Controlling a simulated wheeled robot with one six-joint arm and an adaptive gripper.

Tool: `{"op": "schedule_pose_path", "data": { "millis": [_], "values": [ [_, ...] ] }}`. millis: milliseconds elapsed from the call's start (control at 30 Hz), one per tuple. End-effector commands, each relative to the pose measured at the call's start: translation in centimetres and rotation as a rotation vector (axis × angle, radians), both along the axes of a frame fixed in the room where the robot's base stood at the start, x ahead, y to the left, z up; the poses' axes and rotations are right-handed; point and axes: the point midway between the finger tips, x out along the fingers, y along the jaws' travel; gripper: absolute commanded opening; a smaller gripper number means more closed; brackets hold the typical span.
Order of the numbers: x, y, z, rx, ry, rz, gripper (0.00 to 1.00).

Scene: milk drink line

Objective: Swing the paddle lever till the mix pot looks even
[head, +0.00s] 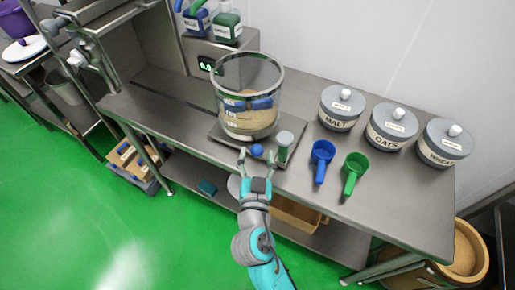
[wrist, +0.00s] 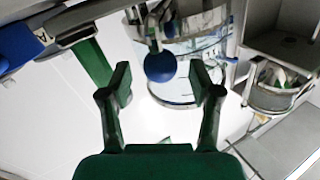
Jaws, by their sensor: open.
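The mix pot (head: 233,82) is a large clear vessel with a dark rim, standing on a flat grey base on the steel bench. Tan material and blue paddle parts (head: 262,103) show through its wall; I cannot tell how even the mix is. The lever's blue ball knob (head: 257,150) sits at the pot's front. My gripper (head: 256,156) is open at the knob. In the wrist view the knob (wrist: 160,67) lies between the spread fingertips (wrist: 160,78), with a gap visible on each side. The pot (wrist: 205,45) stands behind it.
A clear cylinder with a green base (head: 284,146) stands just right of the knob. Blue (head: 321,160) and green (head: 354,174) scoops lie farther right, before the malt (head: 341,108), oats (head: 391,127) and wheat (head: 444,143) jars. A display (head: 206,66) is behind the pot.

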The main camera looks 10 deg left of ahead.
Motion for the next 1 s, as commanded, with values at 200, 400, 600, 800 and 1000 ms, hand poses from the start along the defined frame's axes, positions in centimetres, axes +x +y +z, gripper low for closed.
{"op": "schedule_pose_path", "data": {
  "millis": [200,400,600,800,1000],
  "values": [
    [2.2,0.2,0.0,0.000,-0.001,-0.001,0.63],
    [2.6,0.2,0.0,0.000,0.000,0.000,0.63],
    [2.6,0.2,0.0,0.000,0.000,0.000,0.56],
    [2.6,0.2,0.0,0.000,0.000,0.000,0.06],
    [2.6,0.2,0.0,0.000,0.000,0.000,0.00]
  ]
}}
